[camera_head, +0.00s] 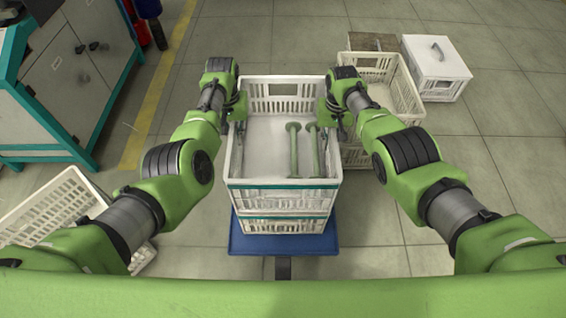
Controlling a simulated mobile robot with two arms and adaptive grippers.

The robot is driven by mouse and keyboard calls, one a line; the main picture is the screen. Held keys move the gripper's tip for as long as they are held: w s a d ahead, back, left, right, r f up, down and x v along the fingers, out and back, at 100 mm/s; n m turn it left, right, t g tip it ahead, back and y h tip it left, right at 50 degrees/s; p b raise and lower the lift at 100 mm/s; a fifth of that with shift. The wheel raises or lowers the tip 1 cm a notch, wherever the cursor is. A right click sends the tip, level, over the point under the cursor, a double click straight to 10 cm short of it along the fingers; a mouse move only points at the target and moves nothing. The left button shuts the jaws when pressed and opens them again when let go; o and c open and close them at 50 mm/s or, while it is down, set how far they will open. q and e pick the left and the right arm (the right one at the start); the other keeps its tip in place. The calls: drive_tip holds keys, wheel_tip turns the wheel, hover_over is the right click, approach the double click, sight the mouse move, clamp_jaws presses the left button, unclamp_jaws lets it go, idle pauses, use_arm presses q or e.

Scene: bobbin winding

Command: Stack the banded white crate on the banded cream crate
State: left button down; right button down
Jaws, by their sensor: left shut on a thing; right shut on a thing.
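The banded white crate (285,196) is upright in the middle, with a teal band along its front rim. Several green bobbins with round ends lie inside it on the right. Directly below its front shows a second banded front, which I take as the banded cream crate (284,226), on a blue platform (262,246). Most of this lower crate is hidden; I cannot tell whether the two touch. My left gripper (239,122) is shut on the upper crate's left side wall. My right gripper (336,122) is shut on its right side wall. The fingertips are partly hidden.
A cream crate (405,88) stands close behind my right arm, with a brown box (373,41) behind it and a white lidded box (437,62) beside it. A white crate (60,208) lies at lower left. A grey-teal cabinet (75,75) stands left. Floor behind is clear.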

use_arm(q)
drive_tip(key=shift+w+a+f+b, duration=0.1)
drive_tip(key=shift+f+b, duration=0.5)
drive_tip(key=shift+f, duration=0.1)
use_arm(e)
drive_tip(key=shift+d+f, duration=0.1)
drive_tip(key=shift+f, duration=0.6)
use_arm(q)
drive_tip(key=c, duration=2.2)
unclamp_jaws()
drive_tip(key=shift+r, duration=0.1)
use_arm(e)
drive_tip(key=c, duration=2.2)
unclamp_jaws()
drive_tip(key=shift+r, duration=0.1)
use_arm(q)
drive_tip(key=shift+o, duration=0.2)
use_arm(e)
drive_tip(key=shift+o, duration=0.2)
use_arm(q)
drive_tip(key=shift+r, duration=0.1)
drive_tip(key=shift+r, duration=0.3)
wheel_tip(320, 180, up, 11)
drive_tip(key=shift+r, duration=0.1)
use_arm(e)
wheel_tip(320, 180, up, 12)
drive_tip(key=shift+r, duration=0.1)
